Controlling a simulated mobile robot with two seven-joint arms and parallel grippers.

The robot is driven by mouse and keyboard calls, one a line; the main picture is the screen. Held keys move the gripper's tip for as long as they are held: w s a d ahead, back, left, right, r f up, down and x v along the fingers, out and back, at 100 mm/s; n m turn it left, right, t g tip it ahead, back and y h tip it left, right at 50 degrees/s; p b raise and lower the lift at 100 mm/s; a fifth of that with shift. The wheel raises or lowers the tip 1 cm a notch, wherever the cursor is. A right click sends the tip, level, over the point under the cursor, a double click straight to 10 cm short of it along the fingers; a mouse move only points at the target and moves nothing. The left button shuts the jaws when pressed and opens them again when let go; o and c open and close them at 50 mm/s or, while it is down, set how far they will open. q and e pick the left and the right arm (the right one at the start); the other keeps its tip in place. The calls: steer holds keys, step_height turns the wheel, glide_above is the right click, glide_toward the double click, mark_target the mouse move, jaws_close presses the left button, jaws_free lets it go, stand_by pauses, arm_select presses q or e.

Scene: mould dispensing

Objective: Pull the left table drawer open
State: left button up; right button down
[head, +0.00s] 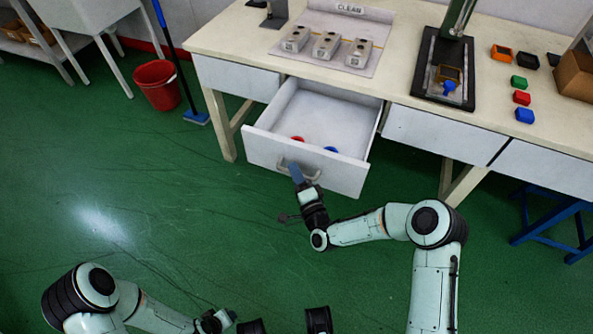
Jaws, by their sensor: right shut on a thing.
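The white drawer (262,148) under the left part of the long table stands pulled out, with its inside open to view. A red thing (297,139) and a blue thing (331,149) lie in it, partly hidden behind its front. Its grey bar handle (312,175) is on the front panel.
The tabletop (400,60) holds several grey moulds (327,46), a black-based stand (425,75) and small coloured blocks (522,98). A red bucket (157,85) and a blue-headed broom (196,117) stand left. A blue stool (555,220) is right. The green floor before the drawer is clear.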

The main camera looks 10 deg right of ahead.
steer(key=c, duration=1.2)
jaws_free()
arm_select(q)
steer(key=shift+s+d+r+g+p, duration=0.15)
steer(key=shift+s+d+r+p, duration=0.25)
steer(key=shift+s+r+p, duration=0.15)
steer(key=shift+s+d+r+g+p, duration=0.15)
steer(key=shift+s+d+r+p, duration=0.2)
steer(key=shift+s+r+p, duration=0.2)
arm_select(e)
steer(key=v, duration=1.3)
steer(key=shift+s, duration=0.15)
steer(key=shift+f, duration=0.1)
